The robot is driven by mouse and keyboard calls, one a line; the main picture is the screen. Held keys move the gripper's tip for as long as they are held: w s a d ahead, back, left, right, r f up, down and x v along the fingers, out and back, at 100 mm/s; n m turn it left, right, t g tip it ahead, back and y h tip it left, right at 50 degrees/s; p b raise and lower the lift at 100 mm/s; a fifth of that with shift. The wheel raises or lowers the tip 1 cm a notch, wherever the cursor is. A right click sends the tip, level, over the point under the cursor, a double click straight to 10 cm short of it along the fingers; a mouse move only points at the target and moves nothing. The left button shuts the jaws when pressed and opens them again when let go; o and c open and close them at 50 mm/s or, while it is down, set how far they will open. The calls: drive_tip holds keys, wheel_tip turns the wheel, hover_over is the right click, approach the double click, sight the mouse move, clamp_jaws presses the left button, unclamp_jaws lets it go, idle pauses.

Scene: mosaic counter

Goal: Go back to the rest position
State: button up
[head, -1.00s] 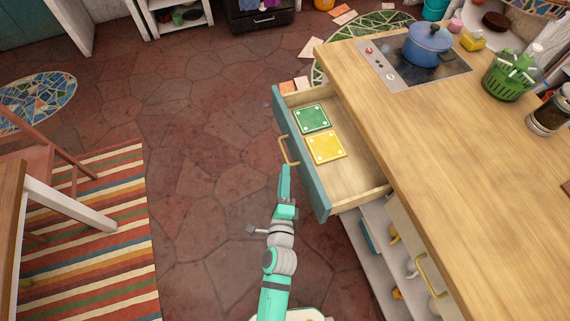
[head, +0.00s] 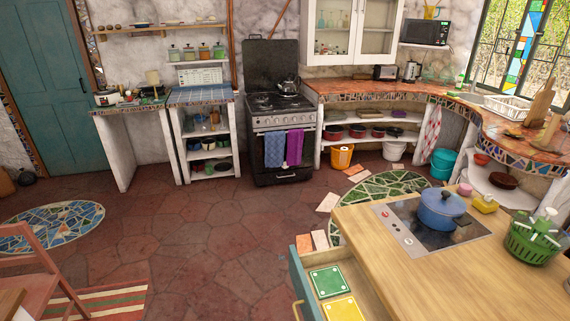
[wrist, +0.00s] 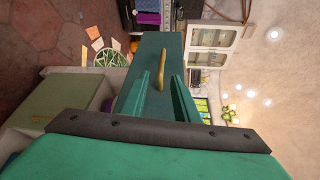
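My gripper (wrist: 164,92) shows in the wrist view with its two teal fingers apart and nothing held. A teal drawer front (wrist: 150,48) with a brass handle (wrist: 162,66) lies beyond the fingertips; I cannot tell the exact gap. In the head view the drawer (head: 305,287) stands open from the wooden counter (head: 470,270). A green square tile (head: 328,281) and a yellow square tile (head: 342,310) lie flat in it. The arm is out of the head view.
A blue pot (head: 441,207) stands on the hob (head: 405,228), with a green basket (head: 533,243) to its right. A stove (head: 283,150) and shelves line the back wall. A chair (head: 35,270) is at lower left. The red stone floor (head: 190,235) between is mostly clear.

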drive_tip(key=s+a+r+n+y, duration=0.1)
drive_tip(key=s+r+n, duration=0.2)
drive_tip(key=s+n, duration=0.7)
drive_tip(key=s+a+r+n+g+y, duration=0.1)
drive_tip(key=s+a+r+n, duration=0.1)
drive_tip(key=s+n, duration=0.9)
drive_tip(key=s+r, duration=0.1)
drive_tip(key=s, duration=0.3)
